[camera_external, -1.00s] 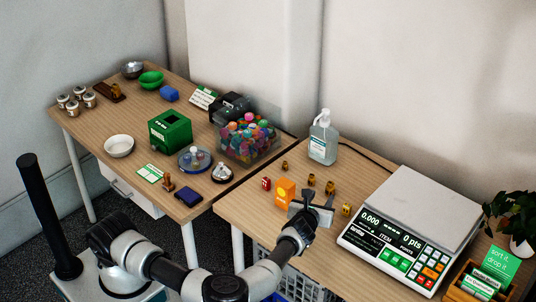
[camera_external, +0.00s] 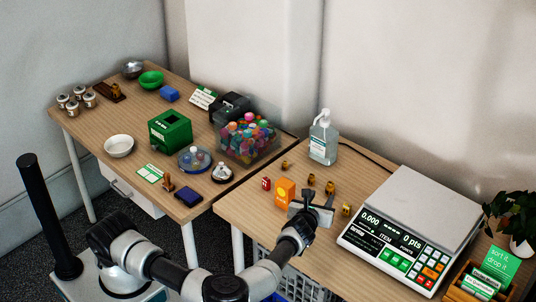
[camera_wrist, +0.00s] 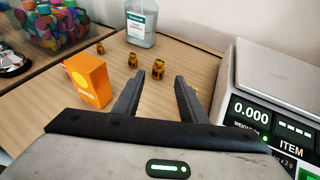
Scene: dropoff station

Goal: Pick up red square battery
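A small red block (camera_external: 266,183), which looks like the red square battery, stands on the right-hand table near its left edge, left of an orange box (camera_external: 285,190). I cannot make it out in the wrist view. My gripper (camera_external: 318,198) is above the same table, to the right of the orange box and the red block. In the wrist view my gripper (camera_wrist: 168,80) has its two dark fingers apart, with nothing between them. The orange box (camera_wrist: 88,80) shows left of the fingers there.
Several small yellow-brown pieces (camera_external: 330,187) stand around my gripper. A sanitizer bottle (camera_external: 323,142) stands behind. A scale (camera_external: 415,225) takes up the table's right. On the left table are a bin of colourful items (camera_external: 247,150) and a green box (camera_external: 170,130).

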